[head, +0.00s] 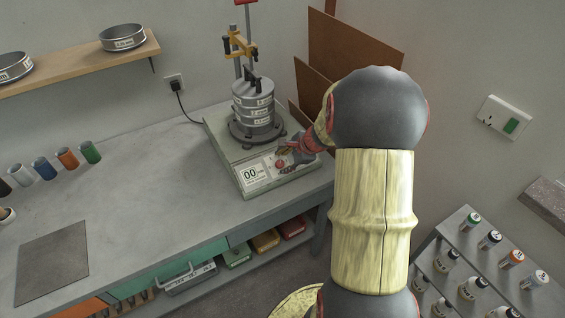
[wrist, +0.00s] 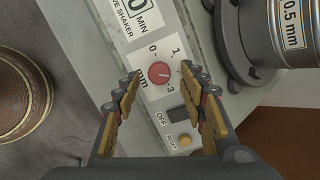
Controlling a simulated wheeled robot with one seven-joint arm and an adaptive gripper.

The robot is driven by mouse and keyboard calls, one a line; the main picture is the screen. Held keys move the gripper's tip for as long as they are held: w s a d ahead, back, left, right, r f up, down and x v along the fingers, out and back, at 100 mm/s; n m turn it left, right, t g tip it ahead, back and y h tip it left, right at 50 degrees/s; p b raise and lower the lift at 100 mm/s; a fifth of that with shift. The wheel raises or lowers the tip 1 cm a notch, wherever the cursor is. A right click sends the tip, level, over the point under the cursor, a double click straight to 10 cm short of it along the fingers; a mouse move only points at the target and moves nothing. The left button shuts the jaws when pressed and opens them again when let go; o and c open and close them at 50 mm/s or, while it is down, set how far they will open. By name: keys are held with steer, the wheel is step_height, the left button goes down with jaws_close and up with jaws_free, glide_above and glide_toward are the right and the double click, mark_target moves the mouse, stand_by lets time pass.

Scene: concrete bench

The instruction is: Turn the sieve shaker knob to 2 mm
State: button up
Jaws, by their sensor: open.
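The sieve shaker (head: 222,137) stands on the bench with a stack of sieves (head: 253,104) on it. Its red round knob (wrist: 159,73) sits on the front panel, with scale marks 0, 1 and 3 readable around it and "mm" at the side. The knob also shows in the head view (head: 280,164). I cannot tell which mark it points to. My gripper (wrist: 160,82) is open, its two fingers on either side of the knob in the wrist view, with nothing held; contact is not clear. In the head view my gripper (head: 290,150) is over the panel, partly hidden by my arm.
An OFF switch (wrist: 183,115) and an orange reset button (wrist: 184,140) lie close to the right finger. The display (head: 250,174) reads 00. A sieve labelled 0.5 mm (wrist: 290,40) stands right of the knob. Brown boards (head: 350,45) lean behind.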

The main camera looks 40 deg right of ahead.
steer(key=v, duration=1)
steer(key=shift+s, duration=0.1)
